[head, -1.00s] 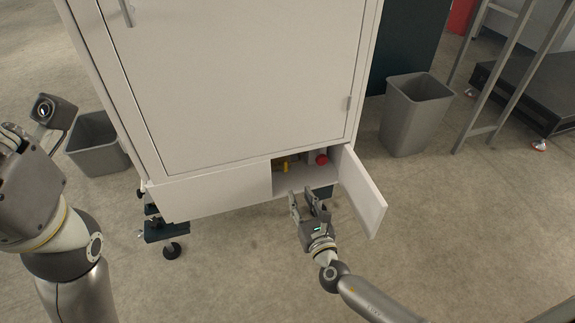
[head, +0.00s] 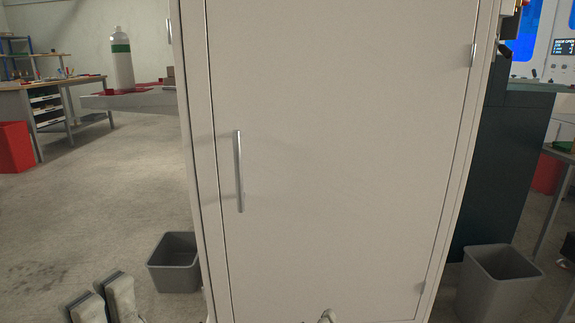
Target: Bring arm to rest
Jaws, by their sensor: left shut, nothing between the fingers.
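My left gripper (head: 102,290) shows at the bottom left edge, with its two grey finger parts pointing up. It is shut with nothing in it, in front of the floor and left of the white cabinet (head: 335,150). The rest of my left arm is below the picture. A small pale piece at the bottom middle may belong to my right arm. My right gripper cannot be made out. The cabinet's tall door is closed, and its lower compartment is out of view.
A grey bin (head: 174,278) stands left of the cabinet, and another grey bin (head: 498,290) stands at its right. A bench (head: 40,85) and a red bin (head: 14,148) are at the back left. A bottle (head: 121,62) stands on a table.

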